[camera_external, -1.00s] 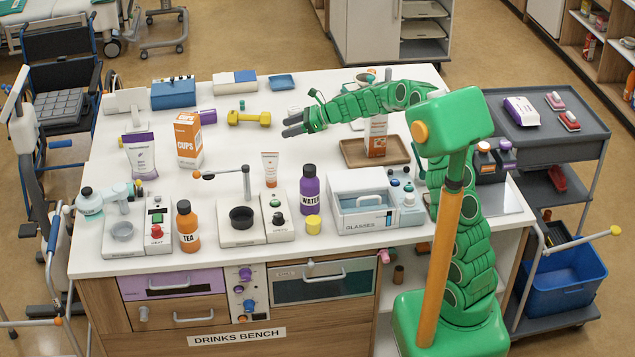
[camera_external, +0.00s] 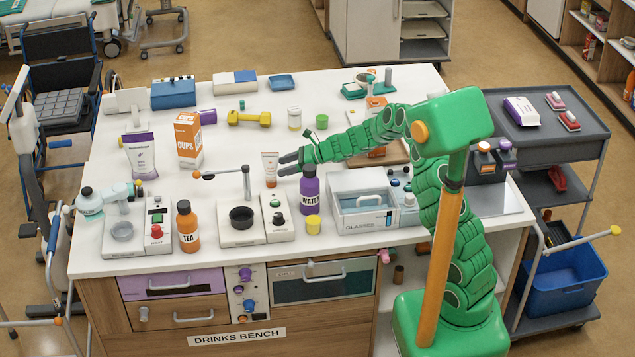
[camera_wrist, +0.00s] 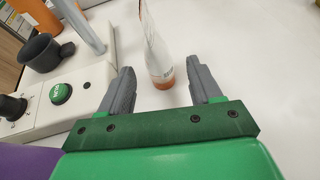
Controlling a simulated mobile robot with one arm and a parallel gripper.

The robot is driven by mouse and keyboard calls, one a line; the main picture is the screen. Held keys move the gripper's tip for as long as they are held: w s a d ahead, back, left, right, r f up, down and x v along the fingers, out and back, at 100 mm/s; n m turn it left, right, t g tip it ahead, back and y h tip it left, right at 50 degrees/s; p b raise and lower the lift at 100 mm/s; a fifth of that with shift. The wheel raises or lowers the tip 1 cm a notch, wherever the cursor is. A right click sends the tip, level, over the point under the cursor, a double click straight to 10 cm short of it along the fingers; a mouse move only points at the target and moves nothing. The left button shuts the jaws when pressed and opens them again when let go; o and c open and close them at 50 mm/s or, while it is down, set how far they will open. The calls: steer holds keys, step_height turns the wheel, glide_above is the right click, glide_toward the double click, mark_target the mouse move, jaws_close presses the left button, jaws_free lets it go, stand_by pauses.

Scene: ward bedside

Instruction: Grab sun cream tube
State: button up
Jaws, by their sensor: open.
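A small white tube with an orange cap (camera_external: 270,167) stands upright on its cap on the white bench top. Its print is too small to read. In the wrist view the tube (camera_wrist: 157,48) stands just ahead of the gap between my fingers, and its top is cut off by the frame. My gripper (camera_external: 284,165) is open and low over the bench, just right of the tube. In the wrist view my gripper's fingers (camera_wrist: 161,78) are apart with nothing held between them.
A purple water bottle (camera_external: 309,190) stands close to my gripper. A dispenser base with a dark cup (camera_external: 241,218) and a green button (camera_wrist: 60,93) lies near the tube. An orange tea bottle (camera_external: 188,228) and cups carton (camera_external: 188,140) are left.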

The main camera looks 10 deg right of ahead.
mark_target(271, 170)
steer(key=shift+x, duration=2.9)
steer(key=shift+s+r, duration=0.15)
steer(key=shift+r, duration=0.05)
steer(key=c, duration=1.1)
